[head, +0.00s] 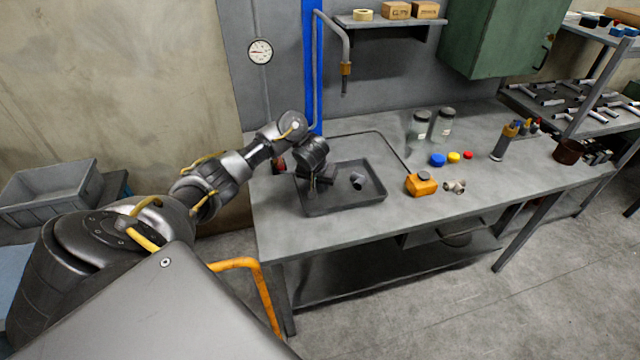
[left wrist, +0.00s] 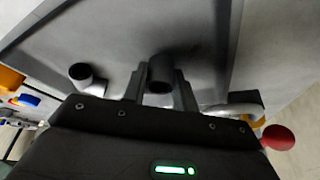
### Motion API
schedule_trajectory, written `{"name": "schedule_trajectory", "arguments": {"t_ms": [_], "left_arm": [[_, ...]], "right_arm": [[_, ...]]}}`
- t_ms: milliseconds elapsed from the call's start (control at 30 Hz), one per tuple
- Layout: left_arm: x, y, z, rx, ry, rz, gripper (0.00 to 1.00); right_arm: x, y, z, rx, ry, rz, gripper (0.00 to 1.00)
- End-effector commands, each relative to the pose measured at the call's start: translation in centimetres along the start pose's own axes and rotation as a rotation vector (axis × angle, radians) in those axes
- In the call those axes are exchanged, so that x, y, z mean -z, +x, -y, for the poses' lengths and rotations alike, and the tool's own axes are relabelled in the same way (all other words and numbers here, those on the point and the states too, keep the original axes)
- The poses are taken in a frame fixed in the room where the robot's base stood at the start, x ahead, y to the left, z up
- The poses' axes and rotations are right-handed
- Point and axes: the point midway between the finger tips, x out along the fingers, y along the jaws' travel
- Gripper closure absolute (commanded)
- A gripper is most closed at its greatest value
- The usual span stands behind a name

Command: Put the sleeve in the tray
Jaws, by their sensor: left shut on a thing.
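The dark grey tray (head: 345,207) lies on the left part of the workbench. My left gripper (head: 318,188) points down over the tray's left half. In the left wrist view its two fingers (left wrist: 160,88) are shut on a short dark hollow cylinder, the sleeve (left wrist: 161,72). In the head view the gripper mostly hides the sleeve. I cannot tell whether the sleeve touches the tray floor. A second dark cylinder (head: 357,181) lies in the tray to the right of the gripper; it also shows in the left wrist view (left wrist: 87,78). My right gripper is not in view.
An orange box (head: 421,184) and a metal pipe fitting (head: 454,186) stand right of the tray. A red knob (left wrist: 278,137) is close beside the gripper in the left wrist view. The bench's front right is clear.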

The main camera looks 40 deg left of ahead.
Motion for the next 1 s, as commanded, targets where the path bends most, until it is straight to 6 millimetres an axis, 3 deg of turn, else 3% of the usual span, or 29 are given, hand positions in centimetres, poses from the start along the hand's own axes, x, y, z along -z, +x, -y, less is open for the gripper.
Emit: {"name": "schedule_trajectory", "arguments": {"t_ms": [67,533,567,700,1000], "left_arm": [[-0.16,0.59,-0.01,-0.001,-0.002,-0.003,1.00],[-0.28,0.71,-0.01,0.000,-0.001,0.000,1.00],[-0.28,0.72,-0.01,0.000,0.000,0.000,0.69],[-0.27,0.71,-0.02,0.000,0.000,0.000,0.51],[-0.20,0.61,-0.04,-0.001,-0.001,-0.001,0.50]], "right_arm": [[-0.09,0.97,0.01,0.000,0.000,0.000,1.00],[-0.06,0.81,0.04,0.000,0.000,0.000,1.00],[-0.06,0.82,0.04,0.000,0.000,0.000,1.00],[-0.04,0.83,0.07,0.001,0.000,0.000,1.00],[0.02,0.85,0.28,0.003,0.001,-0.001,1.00]]}}
